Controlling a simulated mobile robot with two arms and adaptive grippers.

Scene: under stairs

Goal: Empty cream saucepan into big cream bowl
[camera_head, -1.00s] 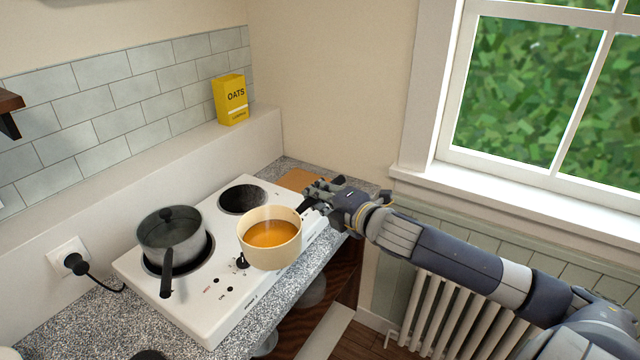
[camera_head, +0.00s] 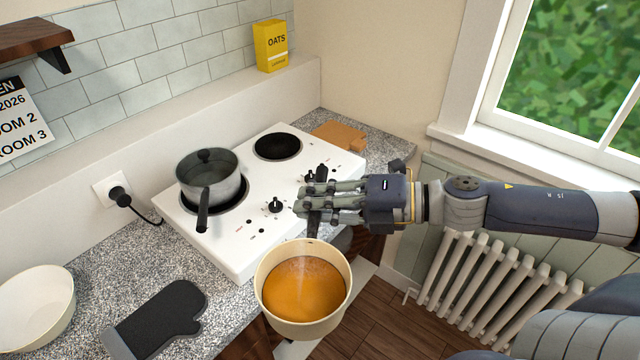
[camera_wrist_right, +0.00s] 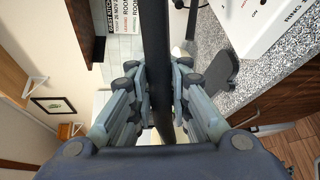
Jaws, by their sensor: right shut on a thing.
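The cream saucepan (camera_head: 303,318) holds orange-brown liquid and is held up level, in front of the counter's front edge. My right gripper (camera_head: 312,207) is shut on its dark handle, which also runs between the fingers in the right wrist view (camera_wrist_right: 154,60). The big cream bowl (camera_head: 36,318) stands on the counter at the lower left in the head view, partly cut off by the frame edge. The saucepan is well to the right of the bowl and apart from it. My left gripper is not in view.
A white hob (camera_head: 235,240) carries a grey lidded pot (camera_head: 208,178) with its handle pointing forward. A dark oven mitt (camera_head: 158,318) lies between bowl and saucepan. A wooden board (camera_head: 340,135) and an oats box (camera_head: 271,47) are farther back. A radiator (camera_head: 490,285) stands at right.

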